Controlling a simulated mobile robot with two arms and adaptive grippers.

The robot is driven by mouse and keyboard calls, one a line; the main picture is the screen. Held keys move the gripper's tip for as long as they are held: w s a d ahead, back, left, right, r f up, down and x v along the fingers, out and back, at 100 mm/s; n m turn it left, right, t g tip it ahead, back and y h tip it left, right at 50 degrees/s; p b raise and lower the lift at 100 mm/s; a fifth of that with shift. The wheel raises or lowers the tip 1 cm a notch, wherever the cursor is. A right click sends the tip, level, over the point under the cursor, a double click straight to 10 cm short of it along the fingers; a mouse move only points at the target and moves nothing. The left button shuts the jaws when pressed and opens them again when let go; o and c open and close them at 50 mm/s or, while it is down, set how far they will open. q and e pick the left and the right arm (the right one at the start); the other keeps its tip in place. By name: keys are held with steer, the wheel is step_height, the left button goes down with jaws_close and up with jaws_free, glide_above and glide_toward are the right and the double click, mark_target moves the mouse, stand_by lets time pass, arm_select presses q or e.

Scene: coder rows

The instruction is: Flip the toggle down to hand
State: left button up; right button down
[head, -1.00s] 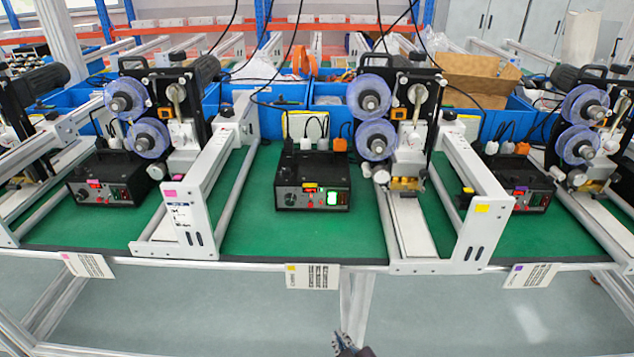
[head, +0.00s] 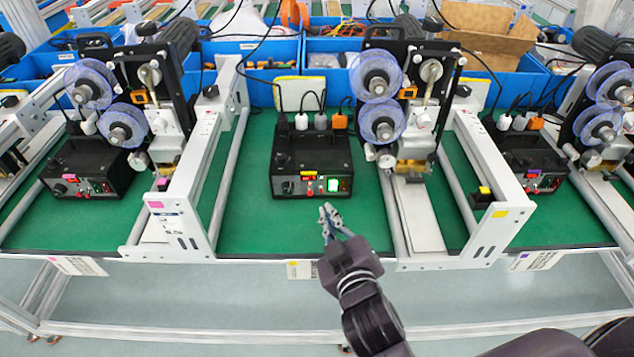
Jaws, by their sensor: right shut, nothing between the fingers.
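A black control box (head: 311,160) stands on the green mat in the middle bay. The toggle itself is too small to make out on the panel. My right gripper (head: 327,209) is shut and empty. In the picture it shows just below the box's front, apart from the panel, over the front of the mat. My left gripper is out of view.
White frame rails stand left (head: 172,222) and right (head: 486,222) of the bay. A labeller with blue-violet reels (head: 382,121) stands right of the box. Similar boxes stand at left (head: 90,166) and right (head: 532,160). The green mat (head: 245,215) before the box is mostly clear.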

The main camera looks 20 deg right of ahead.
mark_target(316, 182)
steer(key=shift+s, duration=0.1)
steer(key=shift+p+x, duration=0.75)
steer(key=shift+x, duration=4.45)
steer(key=shift+s+f, duration=0.1)
